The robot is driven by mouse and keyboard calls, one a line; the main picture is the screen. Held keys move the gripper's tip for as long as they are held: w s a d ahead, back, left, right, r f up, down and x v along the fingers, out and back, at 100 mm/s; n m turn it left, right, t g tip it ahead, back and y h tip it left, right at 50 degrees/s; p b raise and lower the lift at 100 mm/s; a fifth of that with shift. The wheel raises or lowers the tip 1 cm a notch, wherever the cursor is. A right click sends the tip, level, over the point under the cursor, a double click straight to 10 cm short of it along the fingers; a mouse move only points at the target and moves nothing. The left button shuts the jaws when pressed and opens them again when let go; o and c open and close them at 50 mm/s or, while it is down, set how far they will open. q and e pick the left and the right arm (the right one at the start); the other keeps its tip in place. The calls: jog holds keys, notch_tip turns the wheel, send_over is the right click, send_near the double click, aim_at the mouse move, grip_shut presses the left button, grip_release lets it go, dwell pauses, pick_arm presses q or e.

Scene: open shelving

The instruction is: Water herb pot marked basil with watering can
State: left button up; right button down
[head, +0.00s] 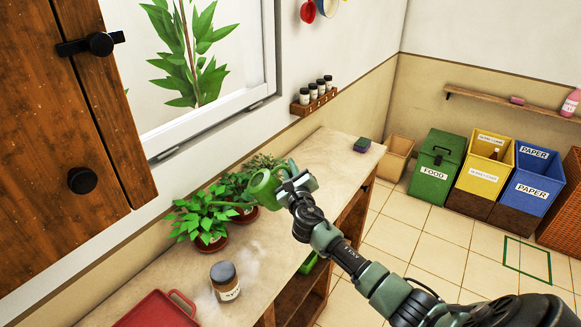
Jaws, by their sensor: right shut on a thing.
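My right gripper (292,186) is shut on the green watering can (263,187) and holds it above the counter by the window wall. The can's thin spout points left, over the leaves of the nearest herb pot (204,222). A second herb pot (243,213) stands just behind it, partly hidden by the can and spout. More herb foliage (262,162) shows behind the can. I cannot read any marking on the pots, so I cannot tell which is basil. No water is visible. My left gripper is out of view.
A lidded jar (225,281) and a red tray (158,311) stand on the near counter (270,250). A sponge (362,145) lies at the far end. A spice rack (314,101) hangs on the wall. An open wooden shutter (60,130) fills the left. Bins (436,168) stand beyond clear floor.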

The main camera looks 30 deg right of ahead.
jog(key=shift+w+a+r+n+p, duration=0.15)
jog(key=shift+r+n+p, duration=0.15)
jog(key=shift+r+p, duration=0.45)
dwell(0.5)
jog(key=shift+a+r, duration=0.1)
jog(key=shift+r, duration=0.05)
dwell(1.5)
notch_tip(320, 180, down, 14)
jog(key=m+b, duration=0.8)
jog(key=b, duration=0.9)
jog(key=shift+d+r+b, duration=0.25)
jog(key=shift+d+b, duration=0.05)
jog(key=shift+b, duration=0.1)
jog(key=shift+s+f, duration=0.1)
jog(key=shift+s, duration=0.1)
